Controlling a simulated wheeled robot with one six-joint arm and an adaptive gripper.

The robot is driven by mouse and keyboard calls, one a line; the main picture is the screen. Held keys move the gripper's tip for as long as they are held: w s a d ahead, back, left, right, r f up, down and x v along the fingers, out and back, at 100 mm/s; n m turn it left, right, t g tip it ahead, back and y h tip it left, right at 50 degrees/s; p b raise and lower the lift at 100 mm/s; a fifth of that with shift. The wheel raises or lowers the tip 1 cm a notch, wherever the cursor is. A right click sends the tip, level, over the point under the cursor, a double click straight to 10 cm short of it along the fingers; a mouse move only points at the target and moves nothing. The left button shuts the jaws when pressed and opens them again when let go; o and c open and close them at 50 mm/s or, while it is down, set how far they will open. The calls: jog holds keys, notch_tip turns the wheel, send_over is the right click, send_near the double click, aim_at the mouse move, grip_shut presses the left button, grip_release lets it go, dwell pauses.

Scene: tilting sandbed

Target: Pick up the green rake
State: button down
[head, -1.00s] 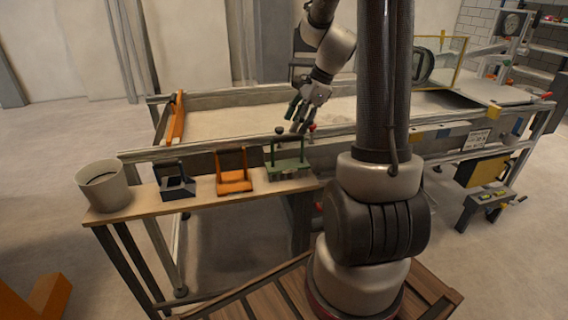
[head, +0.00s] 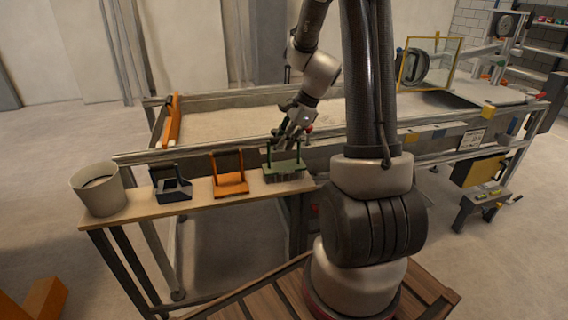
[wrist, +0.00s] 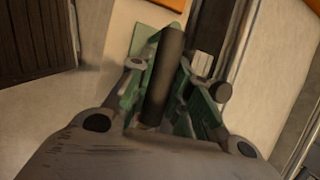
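The green rake (head: 284,170) stands at the right end of the wooden shelf, its green frame rising to a crossbar handle. My gripper (head: 284,140) is down at the top of this handle. In the wrist view the dark cylindrical handle (wrist: 164,78) lies between the two fingers of my gripper (wrist: 166,92). The fingers look spread, one on each side of the handle, with no clear grip on it. The rake's lower part is mostly hidden in the wrist view by the fingers and handle.
An orange tool (head: 229,176) and a dark blue-grey tool (head: 171,184) stand left of the rake on the shelf (head: 140,208). A white bucket (head: 100,188) is at its left end. The sandbed (head: 230,122) lies behind, its front rail (head: 200,147) close to my gripper.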

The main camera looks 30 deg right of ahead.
jog(key=shift+r, duration=0.1)
notch_tip(320, 180, up, 10)
jog(key=shift+f, duration=0.1)
dwell(0.4)
dwell(0.4)
